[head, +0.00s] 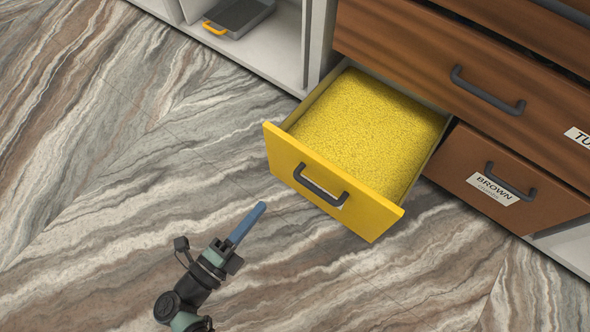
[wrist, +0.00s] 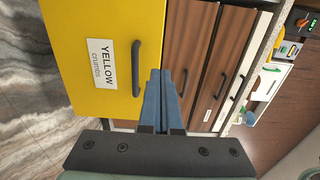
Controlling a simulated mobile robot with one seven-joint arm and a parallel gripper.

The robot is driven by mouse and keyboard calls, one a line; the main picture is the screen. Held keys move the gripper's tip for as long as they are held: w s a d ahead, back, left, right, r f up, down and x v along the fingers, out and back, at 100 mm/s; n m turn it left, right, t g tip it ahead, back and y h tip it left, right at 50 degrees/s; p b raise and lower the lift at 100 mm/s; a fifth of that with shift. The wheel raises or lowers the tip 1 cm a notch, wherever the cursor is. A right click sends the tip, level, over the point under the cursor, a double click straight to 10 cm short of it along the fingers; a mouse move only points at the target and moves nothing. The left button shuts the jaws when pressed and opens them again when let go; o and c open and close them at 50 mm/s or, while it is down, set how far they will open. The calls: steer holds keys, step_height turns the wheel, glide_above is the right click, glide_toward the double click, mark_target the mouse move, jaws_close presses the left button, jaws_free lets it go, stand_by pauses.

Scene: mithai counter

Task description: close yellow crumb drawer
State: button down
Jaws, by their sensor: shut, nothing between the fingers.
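The yellow crumb drawer (head: 318,194) is pulled out of the cabinet in the head view, and its inside is covered with yellow crumbs. Its yellow front has a dark bar handle (head: 318,187). In the wrist view the drawer front (wrist: 80,22) carries a label reading "YELLOW crumbs" (wrist: 102,64). My gripper (head: 262,206) is shut and empty, with blue fingers. It is in front of the drawer's front panel, left of the handle in the head view, and looks apart from it. The fingers (wrist: 160,75) point towards the cabinet in the wrist view.
A brown drawer labelled "BROWN" (head: 493,188) is closed to the right. A wide wooden drawer (head: 420,45) is above. An open white shelf with a grey tray (head: 240,15) is at the upper left. The marbled floor (head: 120,180) in front is clear.

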mark_target(307, 157)
steer(key=b+x, duration=0.2)
steer(key=x, duration=0.2)
steer(key=b+x, duration=0.1)
steer(key=x, duration=0.3)
steer(key=b+x, duration=0.2)
steer(key=x, duration=0.3)
steer(key=shift+s+d+f+b, duration=0.15)
steer(key=shift+d+f+b, duration=0.05)
steer(key=shift+f+b, duration=0.2)
steer(key=shift+w+d+r, duration=0.15)
steer(key=shift+w+d, duration=0.1)
steer(key=shift+w, duration=0.1)
steer(key=shift+d, duration=0.1)
